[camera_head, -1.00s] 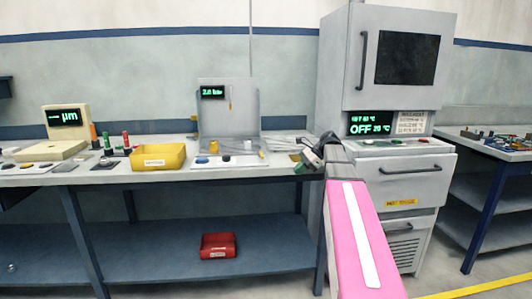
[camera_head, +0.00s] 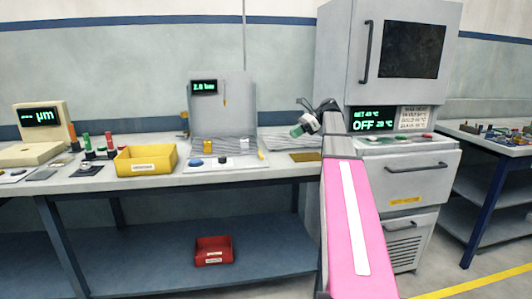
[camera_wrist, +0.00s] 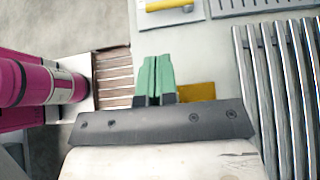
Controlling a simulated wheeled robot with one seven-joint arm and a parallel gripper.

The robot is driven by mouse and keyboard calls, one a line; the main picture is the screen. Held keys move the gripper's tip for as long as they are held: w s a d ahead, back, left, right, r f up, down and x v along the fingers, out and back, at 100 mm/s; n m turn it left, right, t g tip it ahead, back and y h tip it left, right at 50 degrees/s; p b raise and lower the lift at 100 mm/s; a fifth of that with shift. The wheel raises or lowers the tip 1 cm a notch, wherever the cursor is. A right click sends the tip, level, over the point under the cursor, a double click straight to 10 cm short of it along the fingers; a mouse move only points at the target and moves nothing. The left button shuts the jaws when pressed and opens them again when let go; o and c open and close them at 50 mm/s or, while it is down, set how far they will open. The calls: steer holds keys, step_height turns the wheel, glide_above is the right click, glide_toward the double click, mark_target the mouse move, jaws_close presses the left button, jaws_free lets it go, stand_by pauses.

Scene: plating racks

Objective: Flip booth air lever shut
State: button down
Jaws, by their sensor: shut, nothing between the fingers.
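The grey booth (camera_head: 222,115) stands at the back of the bench, with a small display reading about 2.8 bar at its upper left. My gripper (camera_head: 302,128), with green fingertips, is right of the booth, above the bench. In the wrist view its green fingers (camera_wrist: 155,78) are together and empty. A yellow bar (camera_wrist: 168,5) on a grey plate shows beyond them at the top edge, cut off; I cannot tell whether it is the lever.
The tall grey oven cabinet (camera_head: 388,60) stands close to the right of my gripper. A brass-coloured plate (camera_head: 306,157) lies on the bench below it. A yellow bin (camera_head: 146,160) and colored bottles are to the left. Metal rods (camera_wrist: 280,90) run along the right in the wrist view.

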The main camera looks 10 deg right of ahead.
mark_target(261, 157)
steer(key=shift+a+f, duration=0.1)
steer(key=shift+a, duration=0.05)
steer(key=x, duration=1.3)
steer(key=shift+a+f, duration=0.2)
steer(key=shift+a, duration=0.1)
